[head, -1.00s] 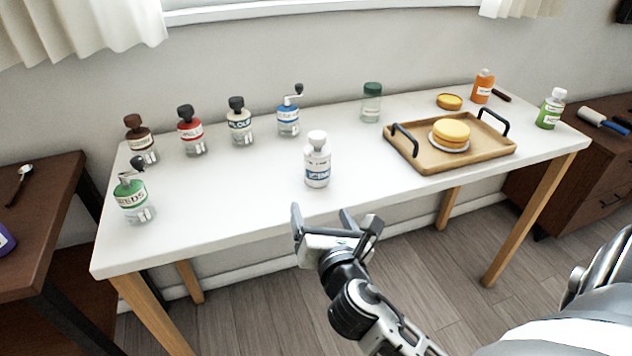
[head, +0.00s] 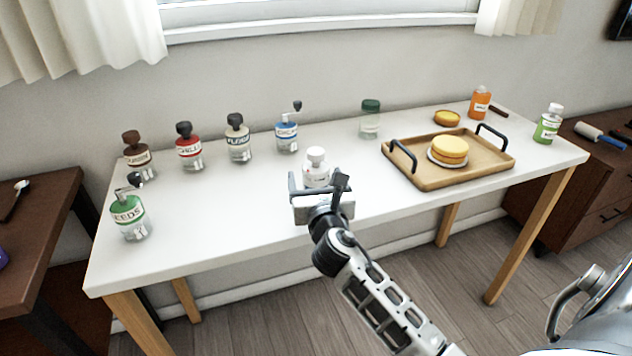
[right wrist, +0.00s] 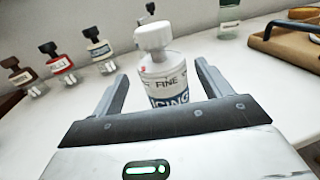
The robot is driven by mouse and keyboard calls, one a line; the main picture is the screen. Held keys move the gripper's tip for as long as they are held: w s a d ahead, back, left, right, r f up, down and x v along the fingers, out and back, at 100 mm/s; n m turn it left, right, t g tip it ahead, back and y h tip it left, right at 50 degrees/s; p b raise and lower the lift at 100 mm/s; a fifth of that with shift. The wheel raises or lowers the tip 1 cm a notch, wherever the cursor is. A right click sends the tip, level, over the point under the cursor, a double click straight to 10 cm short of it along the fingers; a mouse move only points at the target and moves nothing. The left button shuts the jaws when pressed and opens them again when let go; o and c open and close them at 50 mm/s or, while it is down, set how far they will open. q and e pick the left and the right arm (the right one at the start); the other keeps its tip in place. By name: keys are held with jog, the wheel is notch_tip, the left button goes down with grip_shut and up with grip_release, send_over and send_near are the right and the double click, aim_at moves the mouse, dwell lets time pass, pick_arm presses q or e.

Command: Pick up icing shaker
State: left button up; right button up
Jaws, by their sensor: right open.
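The icing shaker (head: 316,167) is a white bottle with a white cap, standing upright near the front middle of the white table. In the right wrist view the icing shaker (right wrist: 165,75) shows the words "FINE" and "ICING" on its label. My right gripper (head: 318,184) is open, with one finger on each side of the shaker. In the wrist view the right gripper (right wrist: 160,88) has a gap between each finger and the bottle. The shaker's lower part is hidden behind the gripper body. My left gripper is not in view.
Several labelled shakers and grinders stand along the left and back, including a blue one (head: 287,137) and a green seeds one (head: 130,215). A wooden tray (head: 480,165) holds a yellow cake (head: 450,146) on the right. The table around the icing shaker is clear.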

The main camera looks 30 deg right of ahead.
jog(key=x, duration=0.4)
jog(key=shift+w+d, duration=0.1)
jog(key=shift+d, duration=0.15)
jog(key=c, duration=1.1)
jog(key=shift+r, duration=0.15)
